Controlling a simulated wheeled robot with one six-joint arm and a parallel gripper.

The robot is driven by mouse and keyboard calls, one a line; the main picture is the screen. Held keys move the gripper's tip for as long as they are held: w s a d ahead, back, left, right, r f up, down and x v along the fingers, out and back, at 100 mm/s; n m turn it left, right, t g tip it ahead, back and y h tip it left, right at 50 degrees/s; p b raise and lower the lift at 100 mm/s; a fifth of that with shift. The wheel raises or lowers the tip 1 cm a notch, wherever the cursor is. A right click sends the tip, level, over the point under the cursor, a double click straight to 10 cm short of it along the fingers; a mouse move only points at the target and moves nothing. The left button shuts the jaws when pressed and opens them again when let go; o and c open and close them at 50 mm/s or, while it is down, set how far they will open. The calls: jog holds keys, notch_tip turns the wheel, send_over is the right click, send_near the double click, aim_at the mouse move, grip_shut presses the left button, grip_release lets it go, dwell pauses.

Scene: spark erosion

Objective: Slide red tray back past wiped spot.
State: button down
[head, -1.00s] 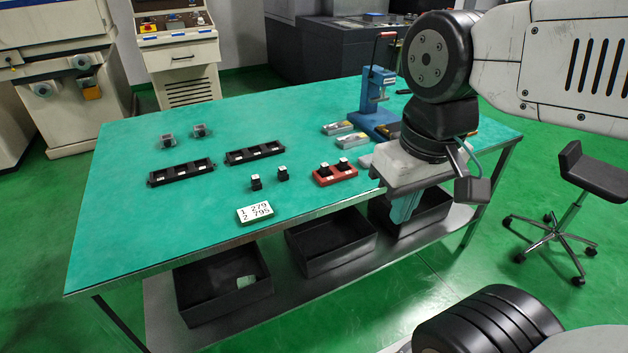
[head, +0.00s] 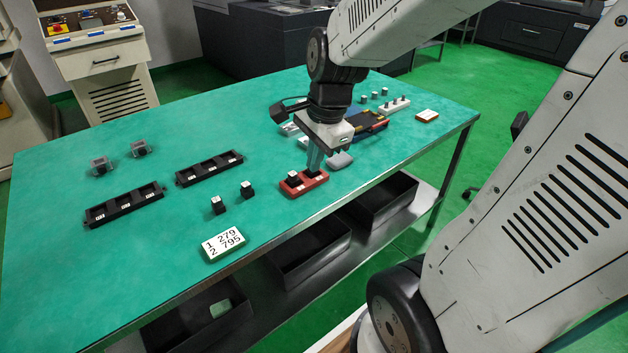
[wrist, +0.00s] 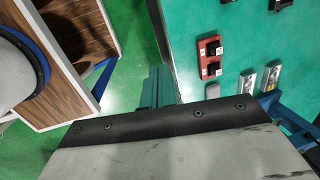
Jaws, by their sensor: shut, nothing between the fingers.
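The red tray (head: 291,191) lies near the front edge of the green table, with two black, white-topped blocks on it. The wrist view shows the tray (wrist: 202,58) to the right of the fingers. My gripper (head: 314,170) is shut and empty, pointing down. In the head view its fingers overlap the tray's far right part and partly hide one block. In the wrist view my gripper (wrist: 157,90) appears beside the table edge, apart from the tray. I cannot make out a wiped spot on the green top.
A grey rounded piece (head: 341,160) lies right of the tray. Two black blocks (head: 217,205) (head: 246,190) stand to its left, with black racks (head: 124,207) (head: 209,168) beyond. A number card (head: 223,244) lies near the front edge. Clear green top lies behind the tray.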

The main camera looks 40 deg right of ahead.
jog(key=w+d+f+m, duration=0.4)
jog(key=d+f+m, duration=0.2)
jog(key=m, duration=1.2)
send_near(317, 190)
jog(key=shift+t+h, duration=0.4)
jog(key=s+f, duration=0.1)
jog(key=f, duration=0.1)
jog(key=s+f, duration=0.1)
jog(key=f, duration=0.1)
jog(key=s+f, duration=0.1)
jog(key=f, duration=0.1)
jog(key=shift+s+a+f, duration=0.15)
jog(key=shift+s+a, duration=0.05)
jog(key=shift+a, duration=0.1)
jog(key=w, duration=0.3)
jog(key=shift+w, duration=0.55)
